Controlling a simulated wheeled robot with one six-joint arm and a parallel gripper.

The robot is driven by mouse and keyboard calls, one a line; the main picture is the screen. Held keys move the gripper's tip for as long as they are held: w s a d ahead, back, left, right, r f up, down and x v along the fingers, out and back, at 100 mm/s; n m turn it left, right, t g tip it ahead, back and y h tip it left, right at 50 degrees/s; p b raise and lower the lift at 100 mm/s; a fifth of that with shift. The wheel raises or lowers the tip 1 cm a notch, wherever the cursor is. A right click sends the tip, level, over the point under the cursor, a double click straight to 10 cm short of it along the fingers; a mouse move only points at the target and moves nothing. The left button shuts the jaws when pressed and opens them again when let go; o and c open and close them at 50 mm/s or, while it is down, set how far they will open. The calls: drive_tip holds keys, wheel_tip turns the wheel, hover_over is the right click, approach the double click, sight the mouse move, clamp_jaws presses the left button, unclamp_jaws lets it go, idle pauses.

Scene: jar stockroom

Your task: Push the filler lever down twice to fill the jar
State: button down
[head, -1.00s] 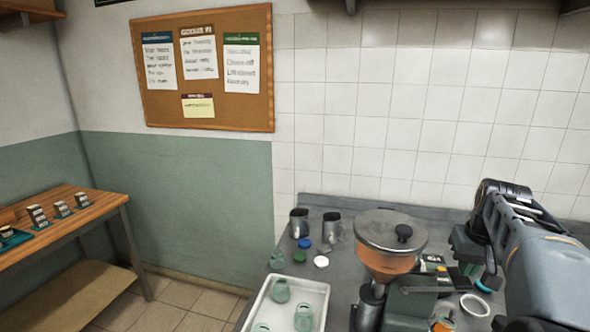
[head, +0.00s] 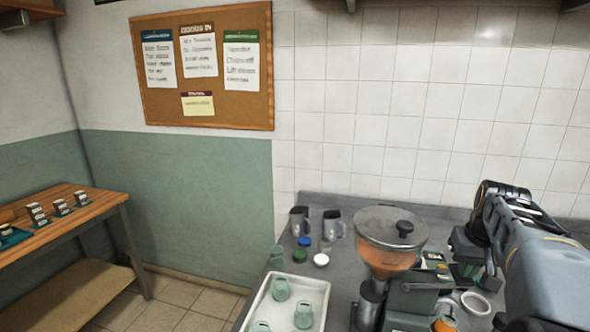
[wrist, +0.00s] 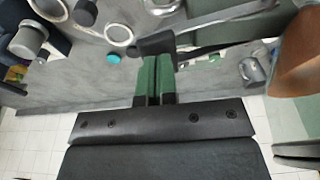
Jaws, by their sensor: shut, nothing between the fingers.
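The filler has a round metal lid (head: 391,227), a clear hopper with orange content (head: 385,262) and a green body (head: 408,302). The hopper also shows at the right of the wrist view (wrist: 298,62). In the wrist view my gripper (wrist: 154,62) has its green fingers shut together and empty. Their tips are at a dark block (wrist: 157,43) on the end of a metal lever bar (wrist: 225,17); I cannot tell whether they touch it. In the head view my gripper is beside the filler, on its right, mostly hidden. I cannot make out a jar under the spout.
A white tray (head: 322,287) with green glass jars (head: 280,288) stands left of the filler. Metal jugs (head: 334,224) and blue, green and white lids (head: 321,260) are behind it. A white ring (head: 475,303) lies to the right. A wooden table (head: 75,222) stands far left.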

sight(463, 285)
drive_tip(key=shift+f, duration=0.45)
drive_tip(key=shift+s+d+f+b, duration=0.1)
drive_tip(key=shift+f+b, duration=0.85)
drive_tip(key=shift+f, duration=0.25)
drive_tip(key=shift+d+f+b, duration=0.1)
drive_tip(key=shift+f+b, duration=0.85)
drive_tip(key=shift+f, duration=0.2)
drive_tip(key=shift+r, duration=0.25)
drive_tip(key=shift+r+p, duration=3.1)
drive_tip(key=shift+r, duration=0.2)
drive_tip(key=shift+r, duration=0.1)
wheel_tip(463, 285, up, 5)
drive_tip(key=p, duration=0.4)
